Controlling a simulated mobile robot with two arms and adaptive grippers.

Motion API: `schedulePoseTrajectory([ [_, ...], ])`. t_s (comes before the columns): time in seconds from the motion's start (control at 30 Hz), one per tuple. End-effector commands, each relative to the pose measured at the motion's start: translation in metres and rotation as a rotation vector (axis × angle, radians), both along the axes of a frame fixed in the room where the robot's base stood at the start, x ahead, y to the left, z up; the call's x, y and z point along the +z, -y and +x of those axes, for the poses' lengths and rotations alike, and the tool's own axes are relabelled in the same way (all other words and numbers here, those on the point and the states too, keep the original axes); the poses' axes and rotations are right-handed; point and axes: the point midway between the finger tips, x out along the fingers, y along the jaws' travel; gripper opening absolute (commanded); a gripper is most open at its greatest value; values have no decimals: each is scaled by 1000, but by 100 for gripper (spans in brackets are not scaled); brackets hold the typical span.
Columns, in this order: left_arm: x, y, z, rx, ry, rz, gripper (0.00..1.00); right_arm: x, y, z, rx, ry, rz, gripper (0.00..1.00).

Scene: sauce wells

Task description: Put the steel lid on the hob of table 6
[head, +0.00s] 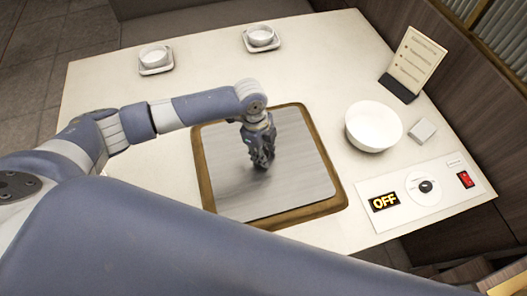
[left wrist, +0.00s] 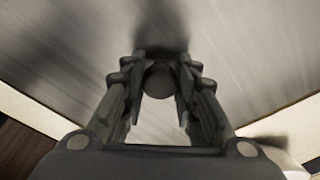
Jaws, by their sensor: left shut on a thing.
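The steel lid (head: 232,190) is a flat brushed square plate lying over the wood-framed hob opening (head: 333,204) in the pale table (head: 110,90). The lid looks level and within the wooden frame; whether it touches all round I cannot tell. My left gripper (head: 262,165) points down at the lid's middle. In the left wrist view the fingers (left wrist: 160,95) are shut on the lid's round knob (left wrist: 159,80), with the steel plate (left wrist: 240,45) spread out behind. My right gripper is not in view.
A white bowl (head: 373,126), a small white block (head: 422,131) and a menu stand (head: 413,65) are on the right. A control panel (head: 425,192) reads OFF. Two small bowls on saucers, left (head: 155,60) and right (head: 261,38), stand at the far side. The left tabletop is clear.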

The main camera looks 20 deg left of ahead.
Motion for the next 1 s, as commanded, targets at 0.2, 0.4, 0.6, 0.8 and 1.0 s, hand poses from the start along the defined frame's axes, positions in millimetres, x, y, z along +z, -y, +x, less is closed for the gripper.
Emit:
schedulePoseTrajectory([
  [0.2, 1, 1, 1, 0, 2, -2, 0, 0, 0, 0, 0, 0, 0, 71],
  [0.4, -2, 1, 0, 0, 2, -2, 0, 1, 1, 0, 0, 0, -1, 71],
  [0.6, -6, 1, 0, 0, 1, -1, 0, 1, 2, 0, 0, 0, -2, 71],
  [0.8, -7, 0, 0, 0, 0, 0, 0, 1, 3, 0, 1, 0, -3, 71],
  [1.0, -7, 0, 0, 0, -1, 0, 51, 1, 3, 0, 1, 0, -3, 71],
])
